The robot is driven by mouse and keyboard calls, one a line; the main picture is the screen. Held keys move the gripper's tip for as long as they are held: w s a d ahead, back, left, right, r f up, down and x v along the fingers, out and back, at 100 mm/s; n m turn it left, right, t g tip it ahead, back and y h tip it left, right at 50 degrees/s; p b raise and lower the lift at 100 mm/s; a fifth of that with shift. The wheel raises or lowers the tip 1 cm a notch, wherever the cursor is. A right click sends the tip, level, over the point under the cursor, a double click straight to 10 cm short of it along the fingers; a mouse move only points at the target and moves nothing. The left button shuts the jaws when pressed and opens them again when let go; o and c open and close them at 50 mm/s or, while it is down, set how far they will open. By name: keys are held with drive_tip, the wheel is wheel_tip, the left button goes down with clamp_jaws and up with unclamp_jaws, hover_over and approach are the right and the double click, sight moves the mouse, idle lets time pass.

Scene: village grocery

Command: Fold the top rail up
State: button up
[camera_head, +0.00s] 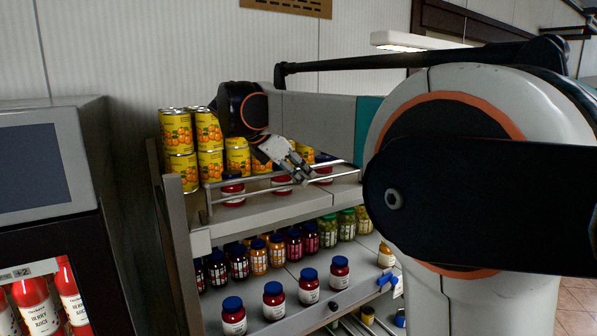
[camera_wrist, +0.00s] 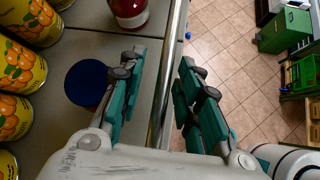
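The top rail (camera_head: 245,180) is a thin metal bar frame along the front edge of the top shelf, standing upright at its left end. In the wrist view the rail (camera_wrist: 166,90) runs lengthwise between my two fingers. My gripper (camera_head: 303,178) is at the rail's middle stretch, pointing down and to the right. In the wrist view my gripper (camera_wrist: 162,68) is open, with one teal finger on the shelf side and the other on the floor side. A gap shows between each finger and the rail.
Yellow cans (camera_head: 209,130) stand stacked on the top shelf (camera_head: 275,208). Red jars with blue lids (camera_head: 232,190) stand close behind the rail; one blue lid (camera_wrist: 88,82) is beside my shelf-side finger. Lower shelves hold several jars. A juice cooler (camera_head: 40,170) stands left. Tiled floor (camera_wrist: 240,65) is open.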

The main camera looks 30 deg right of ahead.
drive_tip(key=shift+s+a+r, duration=0.2)
drive_tip(key=shift+s+r, duration=0.05)
drive_tip(key=shift+r, duration=0.1)
drive_tip(key=v, duration=1.1)
drive_tip(key=shift+w, duration=0.2)
drive_tip(key=shift+a, duration=0.15)
drive_tip(key=s+a+f+m+t+y, duration=0.25)
drive_tip(key=s+f+m, duration=0.35)
drive_tip(key=s+f, duration=0.4)
drive_tip(key=s+a+f+m+t+y, duration=0.1)
drive_tip(key=s+a+f+m+y, duration=0.3)
drive_tip(key=s+f+m, duration=0.5)
drive_tip(key=s+a+f+m+t+y, duration=0.2)
drive_tip(key=s+a+f+m+y, duration=0.15)
drive_tip(key=s+f, duration=0.7)
wheel_tip(320, 180, down, 41)
drive_tip(key=w+h+b, duration=0.1)
drive_tip(key=w+b, duration=0.1)
drive_tip(key=b, duration=3.7)
drive_tip(key=shift+w+n, duration=0.4)
drive_tip(key=shift+n, duration=0.05)
drive_tip(key=shift+a, duration=0.15)
